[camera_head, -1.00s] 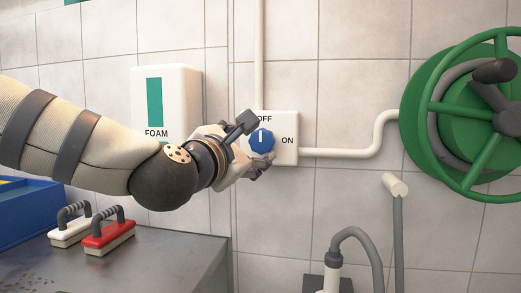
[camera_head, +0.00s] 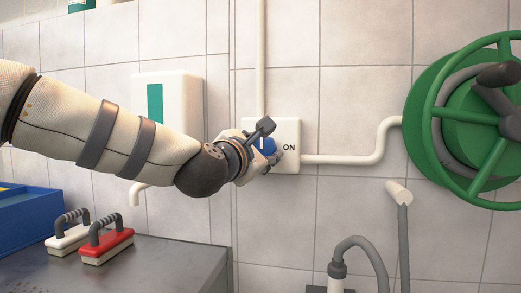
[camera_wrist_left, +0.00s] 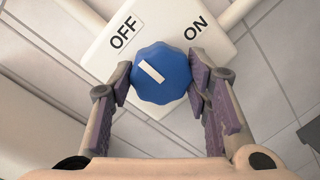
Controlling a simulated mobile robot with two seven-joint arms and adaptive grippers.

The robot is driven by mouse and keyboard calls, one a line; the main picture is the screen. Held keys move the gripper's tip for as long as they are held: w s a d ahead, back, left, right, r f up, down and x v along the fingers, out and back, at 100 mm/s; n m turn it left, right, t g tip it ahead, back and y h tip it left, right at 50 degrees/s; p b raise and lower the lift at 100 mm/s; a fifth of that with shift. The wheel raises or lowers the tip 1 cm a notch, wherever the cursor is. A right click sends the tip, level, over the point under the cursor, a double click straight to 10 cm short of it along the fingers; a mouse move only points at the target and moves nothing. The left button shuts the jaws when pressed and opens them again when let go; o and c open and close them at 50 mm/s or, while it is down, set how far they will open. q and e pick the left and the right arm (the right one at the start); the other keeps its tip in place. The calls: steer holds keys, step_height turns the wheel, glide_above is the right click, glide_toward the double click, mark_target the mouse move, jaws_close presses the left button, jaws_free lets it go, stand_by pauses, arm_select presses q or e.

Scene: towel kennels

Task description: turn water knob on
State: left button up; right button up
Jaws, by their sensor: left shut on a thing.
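The water knob (camera_head: 264,147) is blue and scalloped, on a white wall box (camera_head: 288,135) marked OFF and ON. In the left wrist view the knob (camera_wrist_left: 160,75) has a white pointer line angled toward the OFF label (camera_wrist_left: 123,32); the ON label (camera_wrist_left: 196,27) is to its right. My left gripper (camera_head: 268,143) is at the knob, partly covering it and the OFF label in the head view. In the wrist view its two padded fingers (camera_wrist_left: 161,88) are shut on the knob's two sides. My right gripper is not in view.
A white pipe (camera_head: 345,160) runs right from the box to a green hose reel (camera_head: 430,130). A white foam dispenser (camera_head: 170,95) hangs behind my left arm. A grey table (camera_head: 165,265) below holds a red brush (camera_head: 107,246) and a white brush (camera_head: 68,236).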

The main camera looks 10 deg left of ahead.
arm_select(q)
steer(key=shift+s+r+m+p, duration=0.15)
steer(key=shift+r+m+p, duration=0.2)
steer(key=shift+m+p, duration=0.25)
steer(key=m+p, duration=0.2)
steer(key=m, duration=0.2)
steer(key=shift+r+p, duration=0.15)
steer(key=shift+p, duration=0.2)
steer(key=shift+m, duration=0.5)
steer(key=shift+f+m+g+y+p, duration=0.3)
steer(key=shift+m+g+y, duration=0.1)
steer(key=shift+m, duration=0.5)
steer(key=shift+f+m, duration=0.1)
steer(key=shift+m, duration=0.6)
steer(key=m, duration=0.3)
steer(key=shift+d+y, duration=0.1)
steer(key=shift+y, duration=0.2)
steer(key=shift+m+y, duration=0.4)
steer(key=shift+m, duration=1.6)
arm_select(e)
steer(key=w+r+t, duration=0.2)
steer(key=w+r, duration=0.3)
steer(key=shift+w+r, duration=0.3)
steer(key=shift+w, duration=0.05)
